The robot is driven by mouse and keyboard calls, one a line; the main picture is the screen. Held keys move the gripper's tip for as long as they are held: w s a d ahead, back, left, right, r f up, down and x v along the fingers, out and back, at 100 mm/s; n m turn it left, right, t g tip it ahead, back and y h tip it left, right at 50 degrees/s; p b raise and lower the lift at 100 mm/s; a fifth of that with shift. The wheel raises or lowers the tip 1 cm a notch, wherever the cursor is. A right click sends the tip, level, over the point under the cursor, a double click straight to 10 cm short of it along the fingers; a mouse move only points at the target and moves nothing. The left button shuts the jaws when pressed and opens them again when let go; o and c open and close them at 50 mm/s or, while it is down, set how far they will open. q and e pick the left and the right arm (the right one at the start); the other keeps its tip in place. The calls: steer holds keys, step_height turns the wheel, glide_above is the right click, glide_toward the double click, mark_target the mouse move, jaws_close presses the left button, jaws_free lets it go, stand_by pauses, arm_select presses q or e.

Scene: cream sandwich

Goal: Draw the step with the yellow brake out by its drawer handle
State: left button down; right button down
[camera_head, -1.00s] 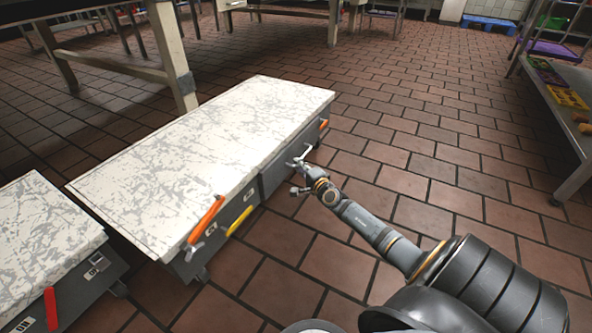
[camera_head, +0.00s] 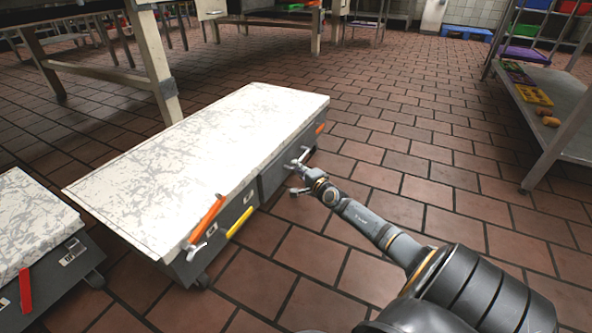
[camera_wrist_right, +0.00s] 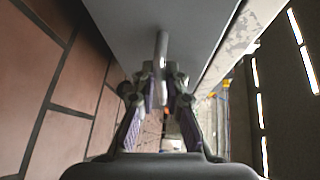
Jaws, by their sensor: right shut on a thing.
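The step with the yellow brake is the long white-topped block (camera_head: 190,165) with scratched marks and dark grey sides, in the middle of the head view. Its yellow brake (camera_head: 240,222) is a bar on the right-hand side face. The silver drawer handle (camera_head: 302,153) sits on the same face, farther back. My right gripper (camera_head: 296,173) is at this handle. In the right wrist view the handle (camera_wrist_right: 162,52) runs between the fingers of the gripper (camera_wrist_right: 161,85), which are shut on it. My left gripper is out of view.
Another white-topped step (camera_head: 35,215) with a red brake (camera_head: 25,290) stands at the left, a gap away. Two orange levers (camera_head: 206,220) are on the held step's side. A table leg (camera_head: 155,70) stands behind it. A metal shelf (camera_head: 570,92) is at the right. Tiled floor between is clear.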

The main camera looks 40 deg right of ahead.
steer(key=shift+s, duration=0.15)
steer(key=c, duration=1.3)
jaws_free()
steer(key=v, duration=1.2)
